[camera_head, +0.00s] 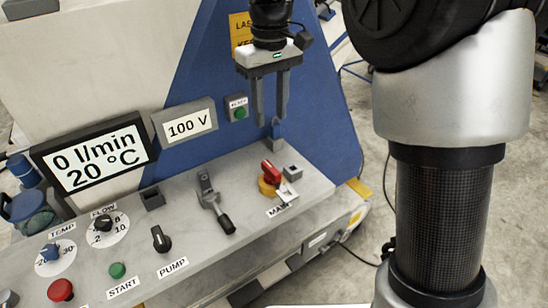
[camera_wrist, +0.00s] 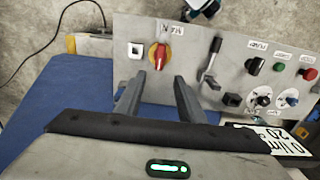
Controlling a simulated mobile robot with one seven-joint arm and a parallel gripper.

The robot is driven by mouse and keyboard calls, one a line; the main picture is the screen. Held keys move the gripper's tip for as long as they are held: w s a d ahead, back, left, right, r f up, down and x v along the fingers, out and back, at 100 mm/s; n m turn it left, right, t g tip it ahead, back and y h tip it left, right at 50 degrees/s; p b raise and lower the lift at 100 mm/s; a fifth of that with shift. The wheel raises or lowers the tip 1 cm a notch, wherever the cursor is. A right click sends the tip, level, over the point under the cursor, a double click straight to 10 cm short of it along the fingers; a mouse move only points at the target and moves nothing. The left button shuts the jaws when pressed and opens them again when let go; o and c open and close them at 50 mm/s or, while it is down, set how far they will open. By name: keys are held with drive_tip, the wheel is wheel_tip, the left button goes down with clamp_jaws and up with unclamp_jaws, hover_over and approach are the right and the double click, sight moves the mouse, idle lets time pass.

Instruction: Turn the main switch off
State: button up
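The main switch (camera_head: 270,176) is a red knob on a yellow disc, near the right end of the grey control panel, above a label that reads as MAIN. It also shows in the wrist view (camera_wrist: 160,54), just beyond the fingertips. My gripper (camera_head: 268,122) points down above the panel, behind the switch in the head view. Its two fingers are apart with nothing between them. In the wrist view my gripper (camera_wrist: 157,82) has its fingertips on either side of the line to the knob, apparently apart from it. The exact gap cannot be told.
Farther left are a black pump knob (camera_head: 160,238), a green start button (camera_head: 117,270) and a red button (camera_head: 60,290). A 100 V display (camera_head: 186,125) stands behind.

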sight(271, 167)
wheel_tip(271, 167, down, 17)
drive_tip(key=shift+r+b, duration=0.1)
drive_tip(key=shift+b, duration=1.05)
clamp_jaws()
